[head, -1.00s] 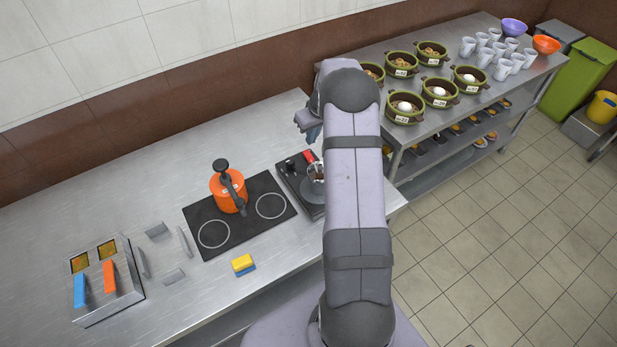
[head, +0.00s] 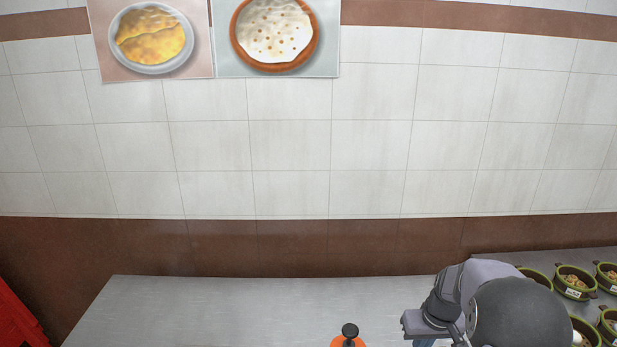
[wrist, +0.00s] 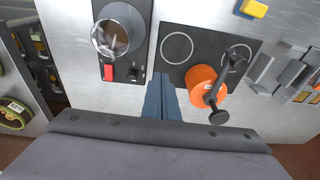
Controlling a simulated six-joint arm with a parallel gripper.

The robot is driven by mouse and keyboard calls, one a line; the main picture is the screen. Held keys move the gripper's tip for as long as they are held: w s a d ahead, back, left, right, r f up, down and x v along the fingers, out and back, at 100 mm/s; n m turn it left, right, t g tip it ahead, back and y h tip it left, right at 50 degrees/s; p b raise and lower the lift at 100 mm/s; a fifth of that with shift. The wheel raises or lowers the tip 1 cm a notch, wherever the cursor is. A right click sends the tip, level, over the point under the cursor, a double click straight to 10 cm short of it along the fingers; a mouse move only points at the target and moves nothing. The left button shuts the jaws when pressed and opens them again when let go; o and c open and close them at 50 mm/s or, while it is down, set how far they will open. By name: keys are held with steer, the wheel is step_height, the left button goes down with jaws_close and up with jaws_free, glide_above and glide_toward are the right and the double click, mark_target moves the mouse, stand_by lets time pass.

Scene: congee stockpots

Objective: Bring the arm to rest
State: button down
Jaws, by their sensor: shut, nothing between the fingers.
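My gripper (wrist: 162,99) shows in the wrist view as two blue-grey fingers side by side, shut with nothing between them. It is above the steel counter, between the orange pot (wrist: 203,84) and the small black appliance with a round metal bowl (wrist: 122,28). In the head view my arm is at the lower right, and the fingertips are cut off by the bottom edge. Only the top of the orange pot (head: 347,341) and its dark knob show there, left of my arm.
A black two-ring hob (wrist: 181,47) lies beside the pot. A yellow sponge (wrist: 254,8) is near the wrist view's top edge. Green pots (head: 574,283) stand on the right-hand shelf. A red object (head: 18,315) is at lower left. The counter's back left (head: 220,305) is clear.

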steer(key=s+a+r+g, duration=0.1)
steer(key=s+a, duration=0.5)
steer(key=s, duration=0.5)
steer(key=s+a+r+g, duration=0.1)
steer(key=s+a, duration=0.5)
steer(key=s, duration=0.5)
steer(key=shift+s, duration=0.15)
steer(key=shift+r, duration=0.1)
